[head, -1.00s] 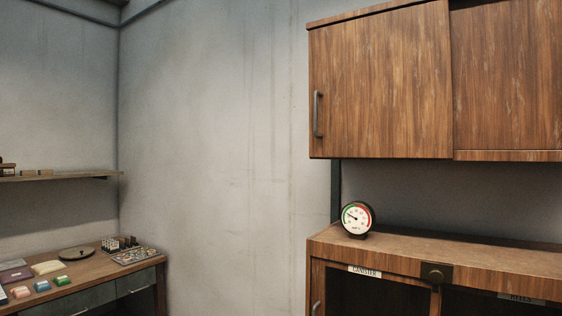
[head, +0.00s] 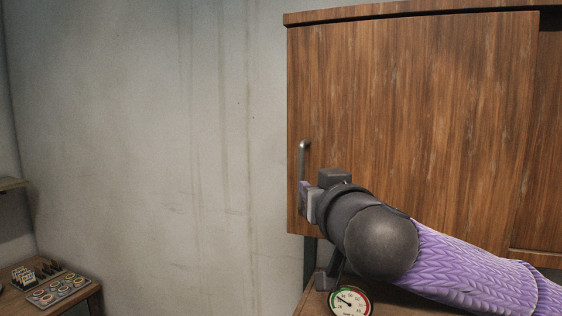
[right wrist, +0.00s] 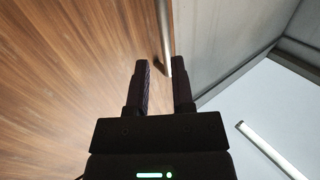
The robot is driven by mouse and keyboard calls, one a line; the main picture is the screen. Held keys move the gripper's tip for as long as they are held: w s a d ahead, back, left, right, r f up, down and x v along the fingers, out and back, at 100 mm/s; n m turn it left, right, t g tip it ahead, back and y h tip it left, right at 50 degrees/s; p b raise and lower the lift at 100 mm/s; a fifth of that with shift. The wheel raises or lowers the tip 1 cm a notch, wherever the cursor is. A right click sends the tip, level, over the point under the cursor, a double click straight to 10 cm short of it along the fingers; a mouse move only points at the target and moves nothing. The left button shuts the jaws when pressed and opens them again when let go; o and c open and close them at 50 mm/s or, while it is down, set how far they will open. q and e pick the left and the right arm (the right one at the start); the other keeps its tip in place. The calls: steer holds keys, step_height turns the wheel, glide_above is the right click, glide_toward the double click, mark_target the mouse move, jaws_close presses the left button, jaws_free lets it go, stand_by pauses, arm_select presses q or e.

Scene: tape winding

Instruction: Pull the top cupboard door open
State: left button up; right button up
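The top cupboard door (head: 410,110) is a brown wooden panel, shut, filling the right of the head view. Its grey vertical bar handle (head: 304,158) is near the door's left edge; the lower part is hidden by my right gripper (head: 308,196). In the right wrist view, my right gripper's two dark fingers (right wrist: 162,78) are apart, and the handle (right wrist: 164,38) runs down towards the gap between their tips, nearer the right finger. I see no grip on it. My left gripper is not in view.
A round gauge (head: 350,302) stands on the lower cabinet top (head: 392,300), below my right arm. A table (head: 75,299) with a tray of small parts (head: 62,288) is at the lower left. The grey wall left of the door is clear.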

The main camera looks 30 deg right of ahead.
mark_target(302, 179)
steer(key=w, duration=0.1)
steer(key=w+p, duration=0.1)
steer(key=shift+w+d+r, duration=0.15)
steer(key=shift+w+r, duration=0.2)
steer(key=shift+w, duration=0.05)
steer(key=x, duration=0.2)
steer(key=p+x, duration=0.1)
steer(key=shift+f, duration=0.25)
steer(key=shift+w, duration=0.1)
steer(key=shift+d, duration=0.1)
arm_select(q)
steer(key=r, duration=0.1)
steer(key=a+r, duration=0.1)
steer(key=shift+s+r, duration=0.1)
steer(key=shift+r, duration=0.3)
arm_select(e)
steer(key=shift+w, duration=0.1)
steer(key=shift+c, duration=1.2)
jaws_close()
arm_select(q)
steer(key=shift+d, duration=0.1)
